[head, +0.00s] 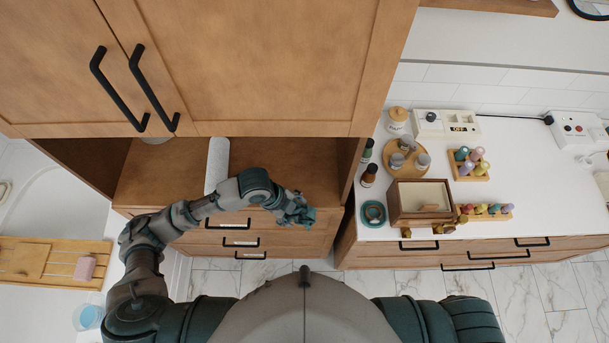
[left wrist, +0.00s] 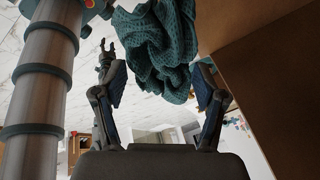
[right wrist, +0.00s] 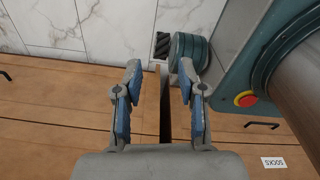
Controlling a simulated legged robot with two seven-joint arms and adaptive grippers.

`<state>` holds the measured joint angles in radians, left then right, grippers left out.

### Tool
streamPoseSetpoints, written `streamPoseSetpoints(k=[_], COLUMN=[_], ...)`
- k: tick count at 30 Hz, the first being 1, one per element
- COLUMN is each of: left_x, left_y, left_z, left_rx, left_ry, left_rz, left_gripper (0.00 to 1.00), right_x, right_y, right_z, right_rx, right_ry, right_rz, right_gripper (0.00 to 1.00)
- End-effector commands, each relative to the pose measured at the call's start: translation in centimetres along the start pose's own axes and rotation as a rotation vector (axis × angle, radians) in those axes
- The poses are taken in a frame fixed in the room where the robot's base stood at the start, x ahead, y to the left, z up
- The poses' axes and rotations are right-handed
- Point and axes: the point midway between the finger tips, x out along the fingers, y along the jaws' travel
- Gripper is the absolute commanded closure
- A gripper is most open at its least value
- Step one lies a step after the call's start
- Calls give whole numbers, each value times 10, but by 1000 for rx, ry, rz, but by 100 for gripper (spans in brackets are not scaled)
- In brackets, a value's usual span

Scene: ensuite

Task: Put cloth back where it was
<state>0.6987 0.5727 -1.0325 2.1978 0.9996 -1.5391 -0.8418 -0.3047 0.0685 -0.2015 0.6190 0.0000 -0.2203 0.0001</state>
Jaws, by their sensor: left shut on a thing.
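The teal knitted cloth (head: 299,214) hangs bunched in my left gripper (head: 288,203), in front of the wooden cabinet's open shelf (head: 285,165). In the left wrist view the cloth (left wrist: 165,42) is crumpled between the two fingers of my left gripper (left wrist: 160,78), which is shut on it. The cloth hides part of what is behind it. My right gripper (right wrist: 160,70) is open and empty in the right wrist view, over wooden drawer fronts (right wrist: 50,115). The head view does not show my right gripper.
A white roll (head: 217,160) lies on the open shelf, left of the cloth. Closed drawers (head: 240,238) are below. Right, a white counter (head: 540,170) holds a wooden box (head: 420,200), bottles and a round tray (head: 405,158). Left is a bath with a wooden rack (head: 50,262).

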Motion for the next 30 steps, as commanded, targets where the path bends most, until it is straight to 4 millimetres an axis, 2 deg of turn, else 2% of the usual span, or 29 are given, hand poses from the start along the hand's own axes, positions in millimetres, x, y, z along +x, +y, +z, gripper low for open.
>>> streamPoseSetpoints(k=[2,5,12,18,24,30], left_x=[2,6,19,28,35,58], left_y=[-7,-26,-86,-126,-138,-132], left_z=[-2,6,40,62,68,73], left_rx=[25,32,28,29,31,29], left_ry=[6,6,8,11,9,8], left_rz=[8,12,8,6,9,11], left_gripper=[61,61,61,62,62,62], right_x=[-1,-4,-12,-16,-17,-24], right_y=[-3,0,16,22,13,0], right_z=[-4,-6,-4,-3,-5,-8], right_rx=[1,0,-4,-6,-2,-1], right_ry=[5,8,6,3,5,8], right_rz=[-3,0,19,26,15,-1], right_gripper=[60,60,60,60,60,60])
